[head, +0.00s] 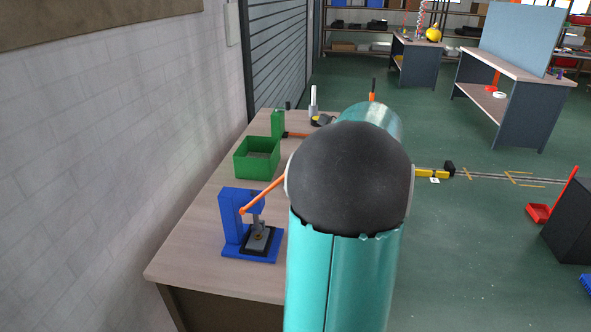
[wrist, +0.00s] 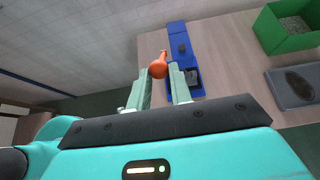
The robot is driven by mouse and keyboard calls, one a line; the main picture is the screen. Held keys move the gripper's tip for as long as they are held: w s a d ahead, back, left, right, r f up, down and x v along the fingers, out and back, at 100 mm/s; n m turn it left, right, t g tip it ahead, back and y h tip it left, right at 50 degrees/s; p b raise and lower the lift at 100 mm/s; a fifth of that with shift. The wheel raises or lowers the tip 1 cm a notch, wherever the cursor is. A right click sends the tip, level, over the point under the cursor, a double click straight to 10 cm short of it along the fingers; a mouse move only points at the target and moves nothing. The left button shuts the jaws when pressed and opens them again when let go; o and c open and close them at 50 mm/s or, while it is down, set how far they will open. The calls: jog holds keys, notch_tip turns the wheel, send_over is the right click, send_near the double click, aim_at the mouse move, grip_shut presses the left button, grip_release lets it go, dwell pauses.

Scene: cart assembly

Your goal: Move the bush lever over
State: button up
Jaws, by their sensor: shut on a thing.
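A blue press (head: 232,215) stands on the near part of the wooden bench, with a dark plate and a small metal part under its head. Its orange lever (head: 264,194) slopes up to the right from a pivot, and its far end passes behind my arm. In the wrist view the lever's orange end (wrist: 158,69) sits between the two pale fingertips of my gripper (wrist: 161,73), which is shut on it. The blue press (wrist: 177,45) shows just beyond the fingers. My gripper is hidden behind my arm in the head view.
A green bin (head: 256,158) stands behind the press on the bench (head: 208,225); it also shows in the wrist view (wrist: 288,30), beside a grey tray (wrist: 292,88). A green device (head: 277,124) stands farther back. A white wall (head: 110,150) runs along the left.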

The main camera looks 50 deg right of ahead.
jog(key=shift+s+d+f, duration=0.25)
jog(key=shift+s+f, duration=0.2)
jog(key=shift+f, duration=0.2)
jog(key=shift+s+d+f, duration=0.25)
jog(key=shift+s+f, duration=0.25)
jog(key=shift+f, duration=0.15)
jog(key=shift+s+d+f, duration=0.25)
jog(key=shift+s+f, duration=0.2)
jog(key=shift+f, duration=0.2)
jog(key=shift+s+d+f, duration=0.2)
jog(key=shift+s+f, duration=0.15)
jog(key=shift+f, duration=0.55)
jog(key=shift+s+d+f, duration=0.15)
jog(key=shift+s+f, duration=0.2)
jog(key=shift+f, duration=0.5)
jog(key=shift+s+d+f, duration=0.2)
jog(key=shift+s+f, duration=0.15)
jog(key=shift+f, duration=0.55)
jog(key=o, duration=0.8)
jog(key=shift+o, duration=0.2)
jog(key=shift+s+r, duration=0.1)
jog(key=v, duration=1.3)
jog(key=shift+s+d+r, duration=0.15)
jog(key=shift+r, duration=0.05)
